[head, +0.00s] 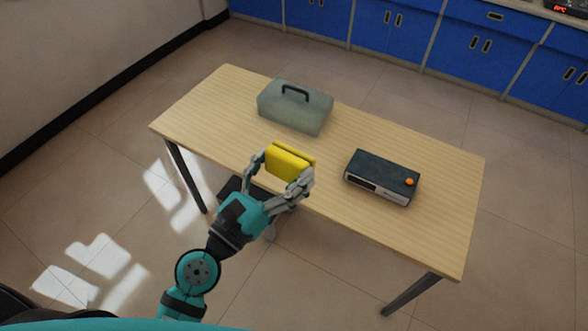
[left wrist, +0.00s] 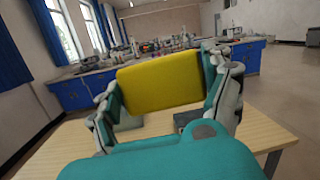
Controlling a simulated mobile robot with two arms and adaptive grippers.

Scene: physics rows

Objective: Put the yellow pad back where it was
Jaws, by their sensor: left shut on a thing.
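The yellow pad (head: 288,163) is a thick yellow block held between the fingers of my left gripper (head: 279,174), at the near edge of the wooden table (head: 430,226) in the head view. In the left wrist view the pad (left wrist: 162,82) fills the space between the two fingers of the gripper (left wrist: 165,88), one on each side. It appears raised above the table top, though the exact height is hard to tell. My right gripper does not show in either view.
A grey-green toolbox (head: 295,107) with a dark handle stands at the back left of the table. A dark box-shaped device (head: 382,177) with an orange knob (head: 409,182) sits right of the gripper. The table's right end is clear. Blue cabinets (head: 380,25) line the back wall.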

